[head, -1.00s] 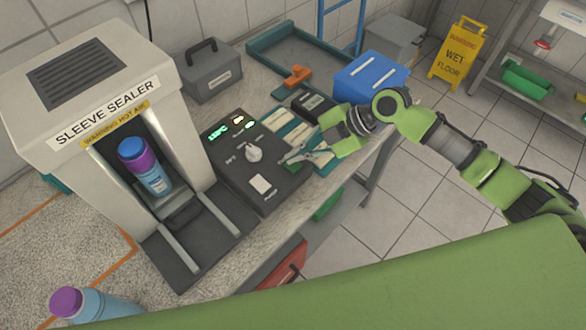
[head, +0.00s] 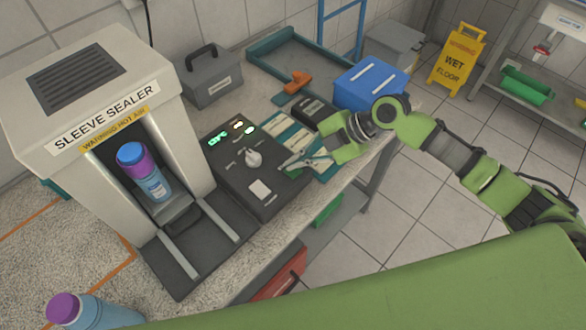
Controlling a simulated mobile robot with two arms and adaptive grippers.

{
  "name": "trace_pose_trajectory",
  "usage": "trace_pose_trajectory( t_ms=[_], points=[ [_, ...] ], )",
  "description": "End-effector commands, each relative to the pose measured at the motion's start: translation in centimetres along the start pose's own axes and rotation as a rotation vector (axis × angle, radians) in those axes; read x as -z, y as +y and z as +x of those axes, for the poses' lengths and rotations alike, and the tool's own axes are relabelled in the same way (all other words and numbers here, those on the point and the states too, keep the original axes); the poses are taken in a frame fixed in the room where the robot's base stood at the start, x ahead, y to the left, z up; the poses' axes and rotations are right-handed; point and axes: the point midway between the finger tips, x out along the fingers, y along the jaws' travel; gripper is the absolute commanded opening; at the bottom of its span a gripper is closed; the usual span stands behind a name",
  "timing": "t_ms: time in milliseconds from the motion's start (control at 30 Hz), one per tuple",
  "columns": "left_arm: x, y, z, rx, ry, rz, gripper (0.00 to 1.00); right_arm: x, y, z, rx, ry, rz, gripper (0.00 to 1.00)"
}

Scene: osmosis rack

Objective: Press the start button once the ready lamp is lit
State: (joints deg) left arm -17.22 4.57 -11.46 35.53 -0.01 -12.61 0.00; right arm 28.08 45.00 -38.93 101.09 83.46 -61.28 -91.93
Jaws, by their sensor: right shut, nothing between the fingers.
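The sleeve sealer (head: 85,85) stands at left with a blue bottle with a purple band (head: 145,172) upright in its opening. Its dark control box (head: 235,178) stands to the right, with a green lit display (head: 217,139), small lamps, a white knob (head: 254,159) and a pale square pad (head: 260,189). One small lamp (head: 249,131) glows green. The labels are too small to read, so I cannot tell which is the ready lamp or start button. My right gripper (head: 284,166) is shut and empty, its tips by the box's right edge. My left gripper is not in view.
Behind are a grey toolbox (head: 209,77), a teal tray (head: 262,50) with an orange tool (head: 298,81), and a blue box (head: 369,80). Sleeve packs (head: 297,135) lie right of the control box. A wet-floor sign (head: 459,58) stands on the floor.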

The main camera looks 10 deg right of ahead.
Motion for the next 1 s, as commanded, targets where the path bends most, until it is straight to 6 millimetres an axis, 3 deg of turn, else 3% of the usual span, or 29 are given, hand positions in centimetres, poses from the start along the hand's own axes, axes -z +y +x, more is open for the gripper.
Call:
trace_pose_trajectory(
  t_ms=[1000],
  points=[
    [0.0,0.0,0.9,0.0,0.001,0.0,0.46,-0.4,-0.4,0.6,0.0,0.0,0.0,0.0]
  ],
)
